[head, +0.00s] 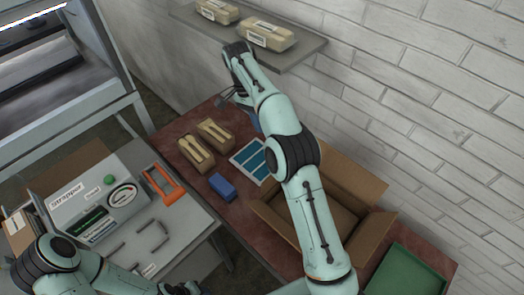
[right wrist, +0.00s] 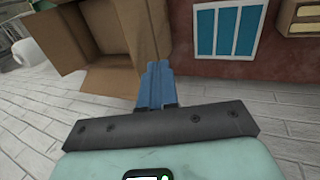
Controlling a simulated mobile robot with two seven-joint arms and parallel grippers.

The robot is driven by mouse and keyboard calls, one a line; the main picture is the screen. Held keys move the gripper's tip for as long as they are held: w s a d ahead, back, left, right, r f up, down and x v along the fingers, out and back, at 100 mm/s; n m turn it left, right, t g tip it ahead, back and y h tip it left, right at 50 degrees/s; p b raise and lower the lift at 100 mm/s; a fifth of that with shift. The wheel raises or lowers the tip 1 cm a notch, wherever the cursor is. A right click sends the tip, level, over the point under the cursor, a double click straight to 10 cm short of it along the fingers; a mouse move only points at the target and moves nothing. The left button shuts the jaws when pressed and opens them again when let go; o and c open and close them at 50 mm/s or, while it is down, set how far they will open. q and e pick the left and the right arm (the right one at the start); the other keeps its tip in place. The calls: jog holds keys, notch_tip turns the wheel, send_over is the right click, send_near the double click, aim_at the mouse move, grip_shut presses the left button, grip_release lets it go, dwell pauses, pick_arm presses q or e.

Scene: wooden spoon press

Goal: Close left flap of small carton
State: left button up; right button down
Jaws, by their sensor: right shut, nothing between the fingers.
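The open cardboard carton (head: 371,222) stands on the red-brown table, partly hidden behind my right arm. Its flaps stick out, and its inside shows brown and open. In the right wrist view the carton (right wrist: 75,35) is at the upper left, with a flap (right wrist: 150,28) standing out just beyond my fingers. My right gripper (head: 252,122) is on the wall side of the table, partly hidden by the arm. Its blue fingers (right wrist: 155,82) are together and empty. They look close to the flap; touching cannot be told.
A blue-panelled sheet (head: 254,161), a blue block (head: 222,187) and two tan packages (head: 192,151) lie left of the carton. A green tray (head: 398,273) is at its right. A shelf (head: 310,49) with packages juts from the brick wall.

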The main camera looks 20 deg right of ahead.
pick_arm(q)
jog(key=s+f+b, duration=0.3)
jog(key=s+f, duration=0.1)
jog(key=shift+s+g, duration=0.3)
pick_arm(e)
jog(key=s+d+f, duration=0.3)
jog(key=s+f, duration=0.4)
jog(key=f, duration=0.2)
jog(key=shift+s+f, duration=0.15)
jog(key=shift+f, duration=0.25)
